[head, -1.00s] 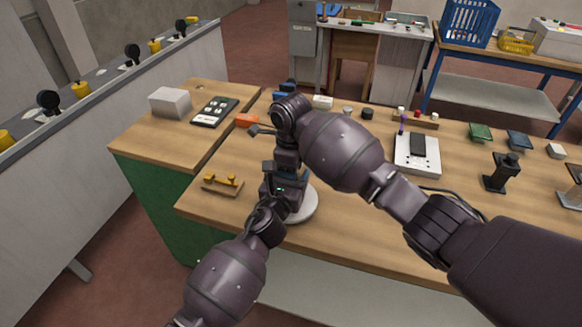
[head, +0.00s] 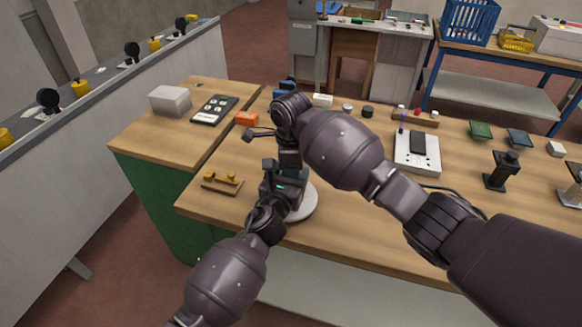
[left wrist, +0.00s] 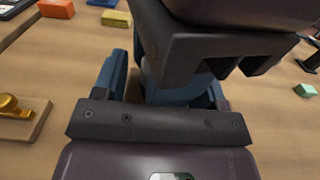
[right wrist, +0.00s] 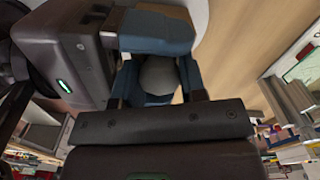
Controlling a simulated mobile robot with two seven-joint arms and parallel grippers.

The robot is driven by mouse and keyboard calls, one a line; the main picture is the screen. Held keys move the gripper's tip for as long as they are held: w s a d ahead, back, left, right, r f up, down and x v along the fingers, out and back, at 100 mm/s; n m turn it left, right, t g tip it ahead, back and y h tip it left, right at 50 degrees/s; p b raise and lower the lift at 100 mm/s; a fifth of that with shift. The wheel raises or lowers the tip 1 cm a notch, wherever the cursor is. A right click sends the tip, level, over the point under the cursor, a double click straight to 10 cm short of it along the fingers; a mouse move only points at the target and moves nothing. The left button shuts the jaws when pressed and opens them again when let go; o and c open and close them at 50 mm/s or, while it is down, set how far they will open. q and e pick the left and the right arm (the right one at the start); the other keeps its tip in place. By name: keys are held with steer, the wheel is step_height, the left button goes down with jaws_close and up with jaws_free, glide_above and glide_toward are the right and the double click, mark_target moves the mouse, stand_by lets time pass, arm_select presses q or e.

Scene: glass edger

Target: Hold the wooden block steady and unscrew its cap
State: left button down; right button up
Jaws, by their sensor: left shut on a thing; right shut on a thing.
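My left gripper (head: 290,183) comes up from below, low over the near side of the workbench. My right gripper (head: 287,150) points down just above it. In the right wrist view, a rounded grey cap (right wrist: 158,76) sits between the blue fingers of my right gripper (right wrist: 158,85), which is shut on it. In the left wrist view, the blue fingers of my left gripper (left wrist: 160,90) are shut on the block, directly under the right gripper. The block is almost wholly hidden by the fingers and the right gripper. The cap is hidden in the head view.
A white round disc (head: 305,205) lies on the workbench (head: 350,235) beneath the grippers. A wooden piece with brass knobs (head: 222,183) is to the left, an orange block (head: 246,118) behind it. A white device (head: 417,153) and black stand (head: 501,172) are right.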

steer(key=o, duration=1)
steer(key=shift+a+r, duration=0.1)
steer(key=shift+r, duration=2.4)
steer(key=shift+c, duration=1.3)
step_height(320, 180, up, 3)
steer(key=m, duration=0.3)
steer(key=shift+f, duration=4)
steer(key=shift+c, duration=0.3)
steer(key=c, duration=0.7)
steer(key=shift+n, duration=1.5)
